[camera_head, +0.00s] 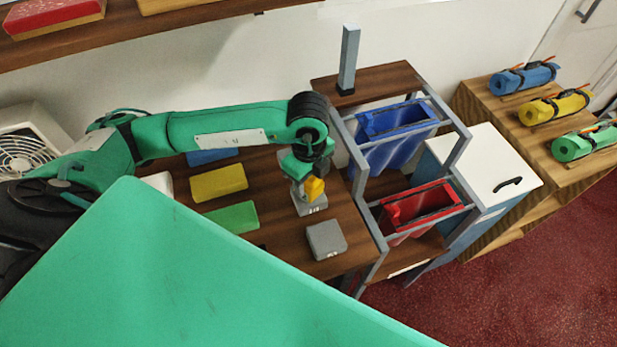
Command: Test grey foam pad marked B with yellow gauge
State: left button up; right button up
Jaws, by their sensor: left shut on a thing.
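My left gripper (310,174) reaches in from the left and is shut on the yellow gauge (315,189). The gauge is over a grey foam pad (311,207) on the dark wooden counter (285,242); whether it touches the pad I cannot tell. The gripper and gauge partly hide this pad. A second grey foam pad (325,238) lies nearer, clear of the gripper. Both pads have small marks on their front sides, too small to read. My right gripper is not in view.
Yellow (219,183) and green (232,217) blocks lie left of the pads, with a blue one (212,156) behind. Right of the counter, a grey-framed rack holds a blue bag (385,147) and a red bag (412,214). A grey post (348,58) rises behind.

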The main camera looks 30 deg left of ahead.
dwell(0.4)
pick_arm(q)
jog(key=shift+r+p, duration=0.95)
jog(key=shift+r, duration=0.35)
jog(key=shift+r+p, duration=1.35)
jog(key=shift+r, duration=0.85)
jog(key=shift+f, duration=0.1)
